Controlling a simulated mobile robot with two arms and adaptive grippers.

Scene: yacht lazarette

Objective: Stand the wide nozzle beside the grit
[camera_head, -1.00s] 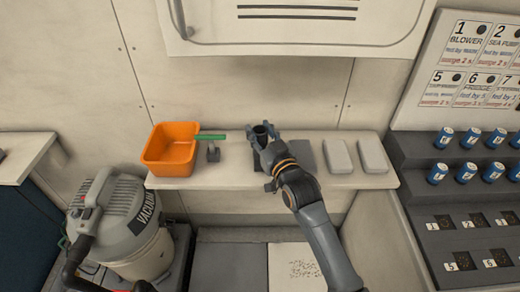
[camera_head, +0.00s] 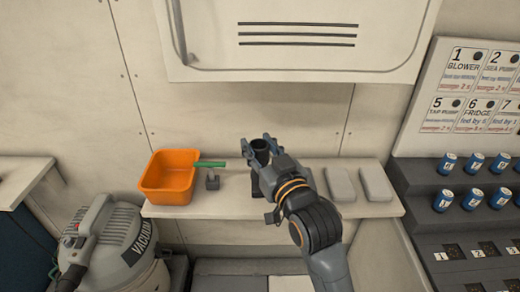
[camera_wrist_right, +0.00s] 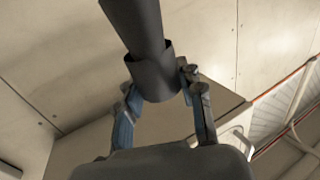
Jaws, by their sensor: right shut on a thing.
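The wide nozzle, a dark tube with a wider collar, stands roughly upright in my right gripper (camera_head: 263,147) in the head view. Its open round end (camera_head: 260,145) points up between the fingers. Its lower part (camera_head: 256,184) shows below, in front of the shelf; I cannot tell whether it touches the shelf. In the right wrist view the fingers (camera_wrist_right: 160,82) are shut on the nozzle (camera_wrist_right: 153,72) at its collar. The grit cannot be made out now; only a pale strip of floor (camera_head: 296,284) shows at the bottom edge. My left gripper is not in view.
A shelf (camera_head: 222,207) carries an orange bin (camera_head: 167,182), a small green-topped item (camera_head: 211,171) and two pale grey blocks (camera_head: 340,185). A vacuum cleaner (camera_head: 115,245) stands at lower left. A rack (camera_head: 440,225) with several blue cans is at right.

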